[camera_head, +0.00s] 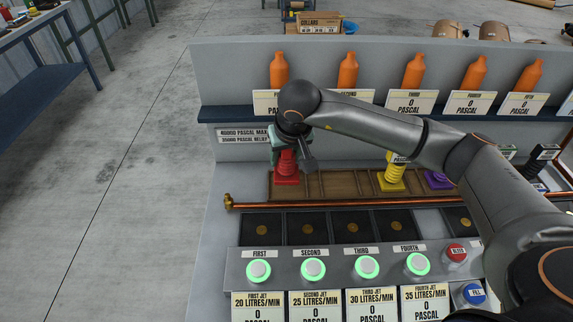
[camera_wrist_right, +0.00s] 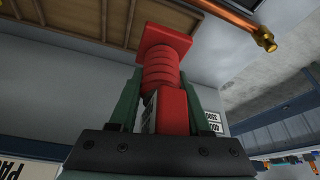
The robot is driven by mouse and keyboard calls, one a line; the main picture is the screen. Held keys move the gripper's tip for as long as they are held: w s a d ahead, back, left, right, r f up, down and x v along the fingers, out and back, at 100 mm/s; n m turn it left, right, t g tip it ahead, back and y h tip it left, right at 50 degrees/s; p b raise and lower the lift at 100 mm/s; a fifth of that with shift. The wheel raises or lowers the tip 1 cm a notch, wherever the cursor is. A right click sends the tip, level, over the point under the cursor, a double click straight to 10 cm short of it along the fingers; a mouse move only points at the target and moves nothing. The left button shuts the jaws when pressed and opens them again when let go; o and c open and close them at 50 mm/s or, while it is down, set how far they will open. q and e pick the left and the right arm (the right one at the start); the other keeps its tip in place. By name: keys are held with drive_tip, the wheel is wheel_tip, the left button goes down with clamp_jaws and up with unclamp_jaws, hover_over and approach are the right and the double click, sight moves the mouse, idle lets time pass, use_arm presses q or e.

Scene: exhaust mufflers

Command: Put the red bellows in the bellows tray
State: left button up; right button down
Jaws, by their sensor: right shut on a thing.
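The red bellows (camera_head: 286,170) is upright in the head view, with its square base down, at the left end of the wooden bellows tray (camera_head: 316,186). I cannot tell whether its base touches the tray floor. My right gripper (camera_head: 289,150) is above it, shut on its upper part. In the right wrist view, the green fingers hold the red bellows (camera_wrist_right: 160,68) from both sides, and the tray (camera_wrist_right: 100,12) shows behind its base. A yellow bellows (camera_head: 391,180) and a purple one (camera_head: 438,180) are farther right along the tray. My left gripper is out of view.
A copper pipe (camera_head: 320,203) runs along the tray's front side, with a brass end at left. Dark square pads (camera_head: 307,227) and a panel of green-lit buttons (camera_head: 313,269) lie in front. Orange bottles (camera_head: 348,71) stand on the shelf behind.

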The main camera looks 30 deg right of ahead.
sight(286, 167)
drive_tip(key=shift+w+d+f, duration=0.15)
drive_tip(key=shift+f, duration=0.05)
drive_tip(key=f, duration=0.3)
drive_tip(key=shift+w+d+f+p, duration=0.1)
drive_tip(key=shift+w+d+p, duration=0.15)
drive_tip(key=shift+p, duration=0.1)
drive_tip(key=shift+f, duration=0.25)
drive_tip(key=shift+f, duration=0.2)
drive_tip(key=shift+c, duration=1.8)
unclamp_jaws()
drive_tip(key=shift+r, duration=0.1)
